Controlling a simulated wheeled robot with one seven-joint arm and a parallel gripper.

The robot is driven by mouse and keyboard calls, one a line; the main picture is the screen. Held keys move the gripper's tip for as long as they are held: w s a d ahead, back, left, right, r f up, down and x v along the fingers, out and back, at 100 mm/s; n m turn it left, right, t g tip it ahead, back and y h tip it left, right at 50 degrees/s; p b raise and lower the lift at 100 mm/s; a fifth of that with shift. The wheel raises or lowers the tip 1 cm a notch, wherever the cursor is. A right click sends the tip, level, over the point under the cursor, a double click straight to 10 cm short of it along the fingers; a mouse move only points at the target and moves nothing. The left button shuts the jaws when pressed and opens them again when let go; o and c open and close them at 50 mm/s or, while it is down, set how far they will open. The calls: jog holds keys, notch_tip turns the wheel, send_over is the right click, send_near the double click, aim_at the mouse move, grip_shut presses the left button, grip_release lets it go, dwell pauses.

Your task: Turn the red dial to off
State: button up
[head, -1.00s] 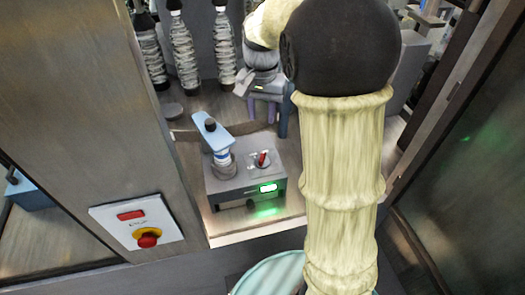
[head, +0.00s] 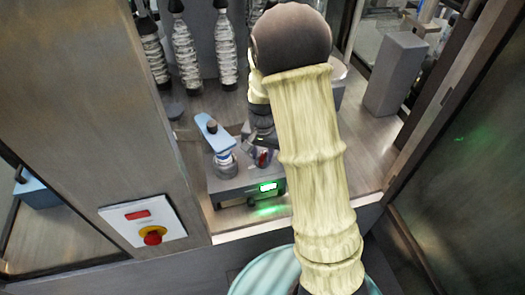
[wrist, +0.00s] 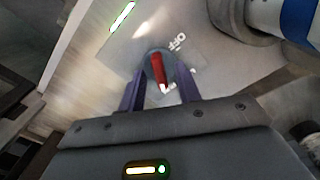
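The red dial (wrist: 158,70) sits on the top face of a grey box (head: 232,188) with a lit green display (head: 268,187). In the wrist view the dial's white pointer tip aims down towards my gripper, and the printed word OFF (wrist: 177,42) lies up and to the right of the dial. My gripper (wrist: 160,85) has its two purple fingers apart, one on each side of the dial. I cannot tell whether they touch it. In the head view the dial (head: 262,158) is partly hidden by my gripper and arm.
A blue lever on a round post (head: 215,135) stands just left of the dial. Several dark-capped bottles (head: 186,55) stand behind. A red emergency button (head: 153,236) is on the left front panel. A grey block (head: 396,75) stands at the back right.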

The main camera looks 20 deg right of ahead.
grip_shut()
